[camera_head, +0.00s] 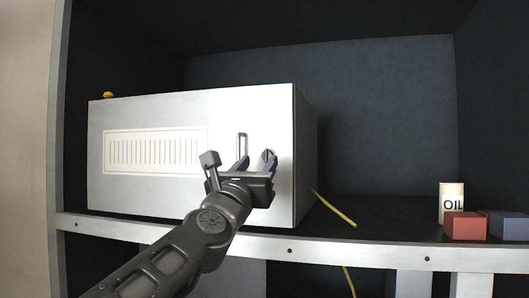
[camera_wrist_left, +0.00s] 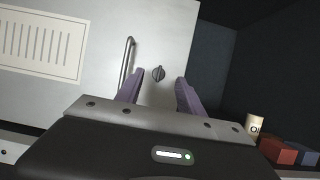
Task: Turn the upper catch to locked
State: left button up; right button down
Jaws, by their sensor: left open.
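A small dark round catch (camera_head: 266,154) is on the right part of the pale cabinet front (camera_head: 190,190). In the left wrist view the catch (camera_wrist_left: 158,73) shows a raised grip that looks close to upright. My left gripper (camera_head: 255,163) is in front of the cabinet. It is open, with its purple fingers (camera_wrist_left: 159,80) apart and nothing between them. In the wrist view the catch appears between and just beyond the fingertips; contact cannot be told. My gripper and arm hide the panel below, so a second catch is not visible. My right gripper is not in view.
A vertical bar handle (camera_head: 241,146) stands just left of the catch. The cabinet sits on a rack shelf (camera_head: 330,248). A yellow cable (camera_head: 335,209) hangs on its right. An oil can (camera_head: 452,194), a red box (camera_head: 465,226) and a blue box (camera_head: 508,227) stand far right.

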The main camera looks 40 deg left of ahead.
aim_at(266, 152)
pick_arm(q)
jog(key=p+x, duration=0.2)
jog(key=x, duration=0.3)
jog(key=shift+w+a, duration=0.15)
jog(key=shift+w, duration=0.2)
jog(key=shift+c, duration=0.6)
grip_shut()
